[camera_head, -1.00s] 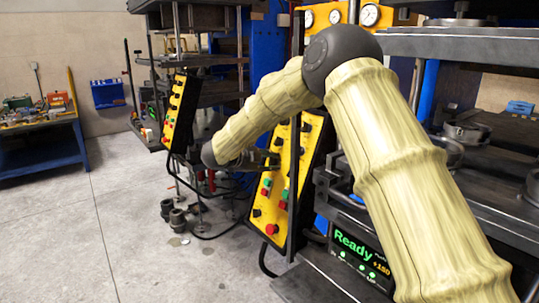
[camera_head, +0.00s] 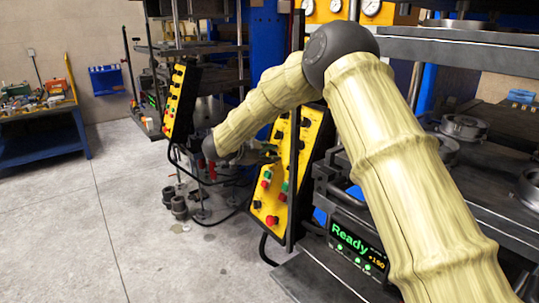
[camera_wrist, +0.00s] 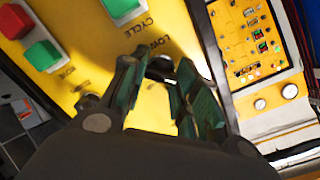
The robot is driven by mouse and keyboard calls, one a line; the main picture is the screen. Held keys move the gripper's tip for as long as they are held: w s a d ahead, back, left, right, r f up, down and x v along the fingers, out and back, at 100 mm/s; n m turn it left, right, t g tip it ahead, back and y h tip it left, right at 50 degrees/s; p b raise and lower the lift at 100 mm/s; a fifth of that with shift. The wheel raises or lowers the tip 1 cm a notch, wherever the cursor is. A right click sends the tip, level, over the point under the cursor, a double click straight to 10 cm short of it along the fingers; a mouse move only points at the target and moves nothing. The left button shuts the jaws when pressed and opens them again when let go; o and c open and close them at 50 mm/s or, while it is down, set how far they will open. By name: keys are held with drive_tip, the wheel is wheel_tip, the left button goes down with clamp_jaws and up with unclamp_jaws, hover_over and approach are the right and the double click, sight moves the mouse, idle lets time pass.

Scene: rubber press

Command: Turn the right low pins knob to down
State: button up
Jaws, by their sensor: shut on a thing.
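The yellow control panel (camera_head: 260,205) stands tilted in front of the press. My gripper (camera_head: 270,152) reaches it from the left, at the panel's upper-left part. In the wrist view my gripper's green-padded fingers (camera_wrist: 158,82) are closed around a small dark knob (camera_wrist: 160,68) just below a label that starts with "LOW". The fingers cover most of the knob and the rest of the label, so its pointing direction cannot be told. Another small dark knob (camera_wrist: 87,101) sits on the panel to the left of the fingers.
A second yellow panel (camera_head: 176,98) stands behind my wrist. The press with a "Ready" display (camera_head: 352,240) is to the right. The floor at left is clear.

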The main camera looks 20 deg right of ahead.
drive_tip(key=o, duration=1)
drive_tip(key=v, duration=1.2)
